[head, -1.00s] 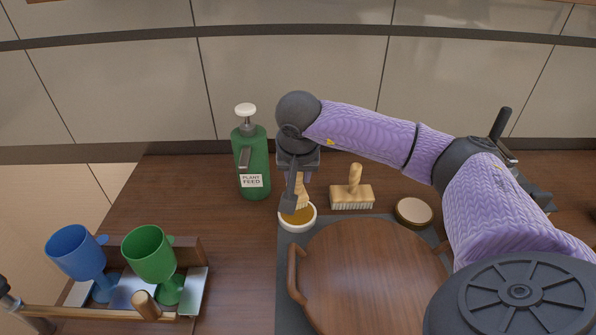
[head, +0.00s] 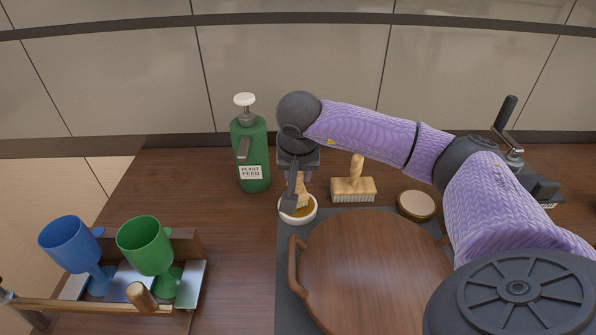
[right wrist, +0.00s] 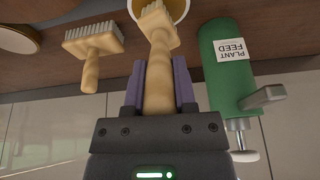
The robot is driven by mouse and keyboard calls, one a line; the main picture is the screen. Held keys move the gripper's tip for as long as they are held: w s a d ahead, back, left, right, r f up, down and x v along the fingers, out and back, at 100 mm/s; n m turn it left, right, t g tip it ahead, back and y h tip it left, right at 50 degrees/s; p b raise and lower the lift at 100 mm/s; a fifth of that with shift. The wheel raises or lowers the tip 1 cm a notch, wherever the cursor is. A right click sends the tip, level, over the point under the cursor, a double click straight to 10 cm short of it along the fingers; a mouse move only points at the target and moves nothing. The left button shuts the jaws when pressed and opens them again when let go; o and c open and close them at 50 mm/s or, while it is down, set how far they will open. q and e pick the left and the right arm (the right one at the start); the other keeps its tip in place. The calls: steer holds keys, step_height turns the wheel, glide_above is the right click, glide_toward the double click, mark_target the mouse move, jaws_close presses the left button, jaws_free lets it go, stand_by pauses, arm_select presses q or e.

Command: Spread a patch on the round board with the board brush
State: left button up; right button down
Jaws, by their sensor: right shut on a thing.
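My right gripper (head: 296,190) is shut on the wooden handle of a brush (right wrist: 157,80). The brush points down into a small white bowl (head: 313,212) of amber stuff, its bristles at or in the contents; the wrist view does not show how deep. The bowl also shows in the right wrist view (right wrist: 184,8). The round brown wooden board (head: 375,265) with a side handle lies in front of the bowl, its right part hidden by my arm. No patch shows on its visible top. My left gripper is out of view.
A second wooden brush (head: 353,187) stands right of the bowl, beside a round lidded tin (head: 416,205). A green plant feed bottle (head: 251,155) stands close on the left. A rack (head: 190,245) with blue (head: 70,245) and green (head: 146,245) goblets is at front left.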

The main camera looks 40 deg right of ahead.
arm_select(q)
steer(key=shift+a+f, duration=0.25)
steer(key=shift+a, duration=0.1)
arm_select(e)
steer(key=shift+f, duration=0.35)
arm_select(q)
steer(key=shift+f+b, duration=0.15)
steer(key=shift+b, duration=0.25)
arm_select(e)
steer(key=shift+f, duration=0.2)
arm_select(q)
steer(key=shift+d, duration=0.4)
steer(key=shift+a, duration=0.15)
arm_select(e)
steer(key=shift+r+p, duration=0.3)
steer(key=shift+p, duration=0.05)
step_height(320, 180, up, 7)
steer(key=p, duration=0.5)
steer(key=shift+f, duration=0.2)
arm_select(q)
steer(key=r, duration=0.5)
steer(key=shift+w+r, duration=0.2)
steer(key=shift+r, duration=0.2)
arm_select(e)
steer(key=shift+f, duration=0.1)
